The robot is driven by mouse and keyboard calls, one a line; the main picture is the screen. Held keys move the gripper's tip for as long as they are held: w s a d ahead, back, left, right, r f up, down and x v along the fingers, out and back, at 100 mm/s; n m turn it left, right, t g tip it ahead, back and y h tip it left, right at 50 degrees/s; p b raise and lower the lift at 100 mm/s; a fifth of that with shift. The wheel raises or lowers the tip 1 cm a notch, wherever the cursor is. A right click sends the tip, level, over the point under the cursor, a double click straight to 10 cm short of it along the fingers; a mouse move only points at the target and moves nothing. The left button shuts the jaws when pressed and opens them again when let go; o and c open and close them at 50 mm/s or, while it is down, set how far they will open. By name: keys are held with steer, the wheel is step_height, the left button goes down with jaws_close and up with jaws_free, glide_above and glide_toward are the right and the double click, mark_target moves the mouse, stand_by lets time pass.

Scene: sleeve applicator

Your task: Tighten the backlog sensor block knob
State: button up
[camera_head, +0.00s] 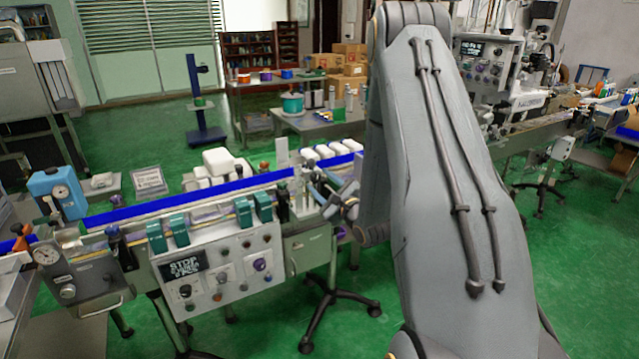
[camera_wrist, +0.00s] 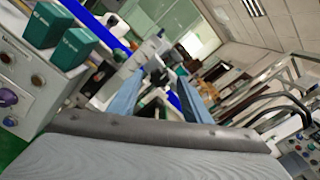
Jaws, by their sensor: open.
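My gripper (camera_head: 345,198) is at the right end of the conveyor in the head view, partly hidden by my arm. In the wrist view its two blue-grey fingers stand apart, with my gripper (camera_wrist: 162,78) open. A small dark knob-like part (camera_wrist: 152,106) shows between the fingers; I cannot tell whether they touch it. Several dark knobs sit along the conveyor side, one of them a black knob (camera_head: 282,198) left of my gripper. I cannot tell which knob belongs to the backlog sensor block.
The conveyor (camera_head: 190,193) with blue rails runs left of my arm. Green boxes (camera_head: 157,237) and a control panel (camera_head: 222,270) with purple and dark knobs are on its front. White bottles (camera_head: 325,151) stand behind the rail.

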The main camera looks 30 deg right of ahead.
steer(key=s+b, duration=0.1)
steer(key=s, duration=0.5)
steer(key=shift+s+b, duration=0.35)
steer(key=shift+b, duration=0.05)
steer(key=shift+w, duration=0.1)
